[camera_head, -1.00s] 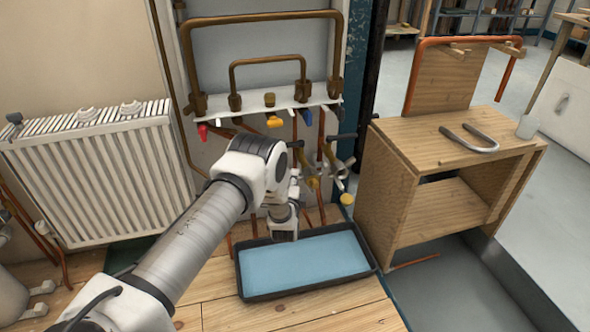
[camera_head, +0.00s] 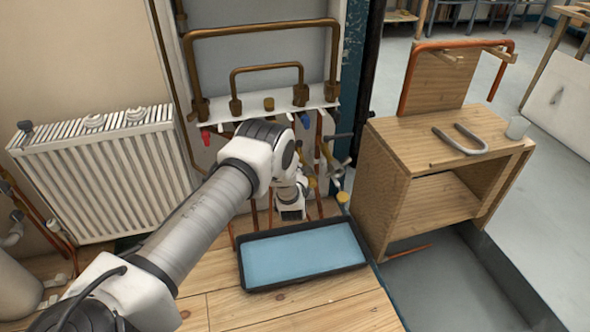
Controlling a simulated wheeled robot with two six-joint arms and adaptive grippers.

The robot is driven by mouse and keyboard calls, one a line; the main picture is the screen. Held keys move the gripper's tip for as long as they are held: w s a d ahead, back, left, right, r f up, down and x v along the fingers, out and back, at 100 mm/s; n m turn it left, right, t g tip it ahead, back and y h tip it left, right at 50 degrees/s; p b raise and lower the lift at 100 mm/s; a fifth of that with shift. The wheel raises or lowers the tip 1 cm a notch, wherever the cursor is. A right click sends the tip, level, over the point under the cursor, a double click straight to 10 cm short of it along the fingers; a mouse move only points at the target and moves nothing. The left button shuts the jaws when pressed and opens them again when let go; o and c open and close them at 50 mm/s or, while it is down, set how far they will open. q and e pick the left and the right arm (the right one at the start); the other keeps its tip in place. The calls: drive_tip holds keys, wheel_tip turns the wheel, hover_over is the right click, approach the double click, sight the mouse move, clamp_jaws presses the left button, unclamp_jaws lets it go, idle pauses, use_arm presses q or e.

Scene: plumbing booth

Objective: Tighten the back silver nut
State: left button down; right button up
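My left arm comes in from the lower left and reaches to the copper pipes under the white manifold panel (camera_head: 262,108). Its wrist (camera_head: 291,195) is in front of the pipes and valves, above the back edge of the tray. The wrist hides the fingers of my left gripper, so I cannot tell whether they are open or shut, or on what. I cannot make out the back silver nut; the arm covers part of the pipework, and the fittings (camera_head: 333,160) to its right are small. My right gripper is not in view.
A black tray with a blue bottom (camera_head: 303,256) lies on the wooden floor below the pipes. A white radiator (camera_head: 105,180) stands at the left. A wooden workbench (camera_head: 440,180) with a grey U-shaped pipe (camera_head: 461,140) stands at the right. Brown pipes (camera_head: 265,30) arch above the panel.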

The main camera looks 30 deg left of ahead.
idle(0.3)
use_arm(q)
drive_tip(key=c, duration=1.4)
unclamp_jaws()
drive_tip(key=v, duration=1.2)
drive_tip(key=shift+d, duration=0.1)
